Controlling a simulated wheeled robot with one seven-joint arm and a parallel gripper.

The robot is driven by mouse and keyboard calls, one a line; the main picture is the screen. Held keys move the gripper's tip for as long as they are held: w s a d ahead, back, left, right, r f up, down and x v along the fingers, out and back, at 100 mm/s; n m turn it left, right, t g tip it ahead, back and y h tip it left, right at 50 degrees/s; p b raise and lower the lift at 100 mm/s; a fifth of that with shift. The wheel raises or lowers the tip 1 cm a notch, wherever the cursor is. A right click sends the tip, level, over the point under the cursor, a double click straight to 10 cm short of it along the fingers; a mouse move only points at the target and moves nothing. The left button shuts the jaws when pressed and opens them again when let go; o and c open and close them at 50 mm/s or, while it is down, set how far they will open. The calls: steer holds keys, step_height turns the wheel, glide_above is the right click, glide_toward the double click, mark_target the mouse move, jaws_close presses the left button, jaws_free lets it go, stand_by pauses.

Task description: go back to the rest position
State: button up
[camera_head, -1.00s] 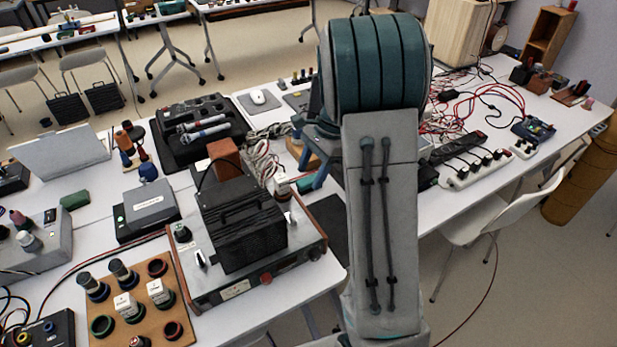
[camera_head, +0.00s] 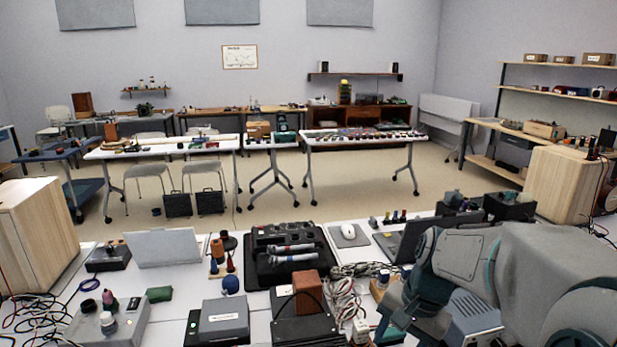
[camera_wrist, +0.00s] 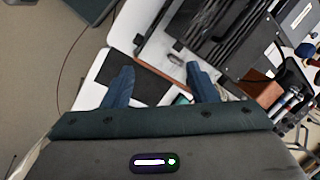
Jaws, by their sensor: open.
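My gripper (camera_wrist: 161,78) shows in the wrist view with two blue fingers spread wide apart and nothing between them. It is above the edge of a white table, over a dark mat (camera_wrist: 150,62) and beside a black ribbed box (camera_wrist: 212,35). In the head view my arm is bent across the lower right, low over the bench. The fingertips cannot be made out clearly there.
A black tray with microphones (camera_head: 265,268), a grey box (camera_head: 222,318), a brown block (camera_head: 307,290) and white cables (camera_head: 345,297) crowd the bench left of my arm. A dark laptop (camera_head: 407,240) stands behind it. Open floor (camera_head: 340,190) lies beyond.

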steer(key=s+a+r+n+t+h, duration=0.1)
steer(key=s+n+t+h, duration=0.1)
steer(key=s+n, duration=0.5)
steer(key=s, duration=0.4)
steer(key=shift+a+r+n+t+h, duration=0.2)
steer(key=shift+n+t+h, duration=0.1)
steer(key=shift+n+t, duration=0.1)
